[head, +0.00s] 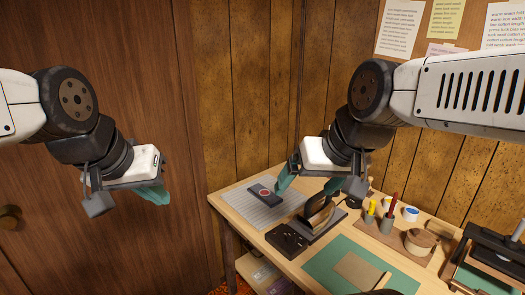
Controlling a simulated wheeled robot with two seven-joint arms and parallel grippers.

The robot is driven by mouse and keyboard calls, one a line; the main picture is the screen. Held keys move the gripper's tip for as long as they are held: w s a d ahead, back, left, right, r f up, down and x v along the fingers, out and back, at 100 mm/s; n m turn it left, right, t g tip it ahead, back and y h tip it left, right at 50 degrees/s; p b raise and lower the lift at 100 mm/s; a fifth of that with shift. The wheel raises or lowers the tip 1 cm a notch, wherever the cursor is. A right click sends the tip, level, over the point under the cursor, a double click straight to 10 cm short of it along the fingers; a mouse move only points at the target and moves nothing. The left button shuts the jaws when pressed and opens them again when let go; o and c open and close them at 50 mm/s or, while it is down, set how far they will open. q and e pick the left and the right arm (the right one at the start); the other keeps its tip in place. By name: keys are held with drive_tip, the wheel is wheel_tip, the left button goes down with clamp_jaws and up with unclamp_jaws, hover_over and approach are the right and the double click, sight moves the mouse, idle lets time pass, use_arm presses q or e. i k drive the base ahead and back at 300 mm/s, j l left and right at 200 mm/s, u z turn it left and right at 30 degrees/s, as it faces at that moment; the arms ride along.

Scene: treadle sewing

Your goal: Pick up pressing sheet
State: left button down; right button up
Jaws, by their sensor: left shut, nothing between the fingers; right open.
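Two flat pieces could be the pressing sheet, and I cannot tell which it is. One is a pale grey lined sheet (240,203) at the table's back left, with a dark block with a red ring (264,192) lying on it. The other is a small tan piece (358,270) on a green mat (322,262) near the front. My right gripper (312,184) is open, above the table between the grey sheet and an iron (320,211). My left gripper (155,200) is shut and empty, left of the table in front of the brown door.
A dark block with knobs (286,238) lies in front of the iron. A cup with red and yellow sticks (387,224), a white-and-blue roll (411,214) and a round brown item (420,241) stand at right. A dark framed device (497,250) is at the right edge.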

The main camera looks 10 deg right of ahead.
sight(363, 276)
drive_tip(key=z, duration=1.45)
drive_tip(key=l+u, duration=0.2)
drive_tip(key=l, duration=0.35)
